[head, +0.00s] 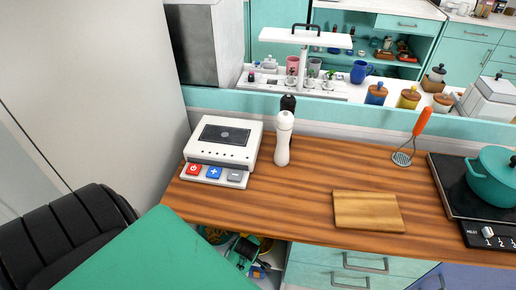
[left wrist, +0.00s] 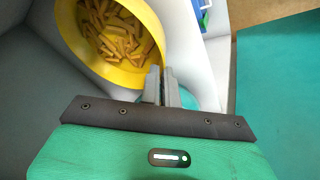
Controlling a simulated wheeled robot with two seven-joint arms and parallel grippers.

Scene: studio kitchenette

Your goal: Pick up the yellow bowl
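The yellow bowl (left wrist: 98,76) is at the upper left of the left wrist view, filled with yellow-brown stick-shaped pieces (left wrist: 110,30). My left gripper (left wrist: 162,72) is at the bowl's right rim. Its two grey fingers are close together, with the rim appearing to run between them, so it looks shut on the rim. The finger tips partly hide that piece of rim. I cannot make out the bowl for certain in the head view, and neither gripper shows there.
In the head view, the wooden counter (head: 300,190) holds a white button device (head: 223,150), a white shaker (head: 284,140), a cutting board (head: 368,211), a masher (head: 412,138) and a teal pot (head: 493,178) on a hob. An open compartment (head: 240,248) with clutter is below.

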